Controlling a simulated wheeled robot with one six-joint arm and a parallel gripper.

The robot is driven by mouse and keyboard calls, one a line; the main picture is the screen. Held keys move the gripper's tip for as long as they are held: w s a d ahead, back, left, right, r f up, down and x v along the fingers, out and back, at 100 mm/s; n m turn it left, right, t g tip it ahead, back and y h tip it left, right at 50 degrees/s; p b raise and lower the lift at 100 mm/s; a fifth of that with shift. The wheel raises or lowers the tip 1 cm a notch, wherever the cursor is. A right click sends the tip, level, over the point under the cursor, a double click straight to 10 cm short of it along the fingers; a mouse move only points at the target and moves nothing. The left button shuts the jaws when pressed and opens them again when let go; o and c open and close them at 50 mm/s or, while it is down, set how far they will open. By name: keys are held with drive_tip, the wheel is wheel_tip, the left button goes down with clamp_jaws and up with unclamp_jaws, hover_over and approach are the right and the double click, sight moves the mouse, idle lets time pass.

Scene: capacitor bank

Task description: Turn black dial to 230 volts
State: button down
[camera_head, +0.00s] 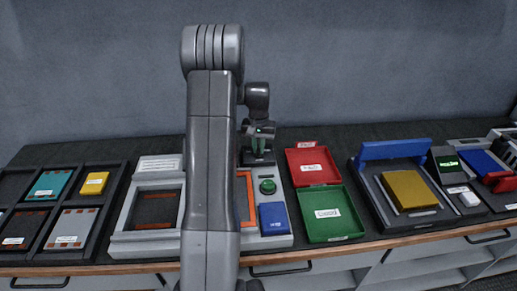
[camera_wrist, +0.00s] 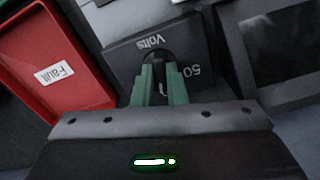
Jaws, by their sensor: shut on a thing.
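The black dial (camera_wrist: 157,57) shows in the wrist view between the two green fingertips of my gripper (camera_wrist: 160,72). My gripper is shut on it. The dial sits on a dark box (camera_wrist: 120,62) with the white word "Volts" and a "50" beside the right finger. The fingers hide the rest of the scale, so the dial's setting cannot be read. In the head view my gripper (camera_head: 259,131) points down at the box (camera_head: 258,158) behind the tester panel, and my arm covers part of that panel.
A red tray (camera_head: 312,167) labelled "Fault" and a green tray (camera_head: 329,214) stand right of the box. In front are a green button (camera_head: 267,186) and a blue block (camera_head: 273,218). Compartment trays with blocks (camera_head: 95,183) lie left. A scale-like unit with a yellow block (camera_head: 409,190) stands right.

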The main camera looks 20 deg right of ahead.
drive_tip(key=shift+n, duration=1.6)
drive_tip(key=c, duration=1.5)
unclamp_jaws()
drive_tip(key=shift+o, duration=0.2)
wheel_tip(320, 180, up, 14)
drive_tip(key=b, duration=0.1)
drive_tip(key=shift+f, duration=0.1)
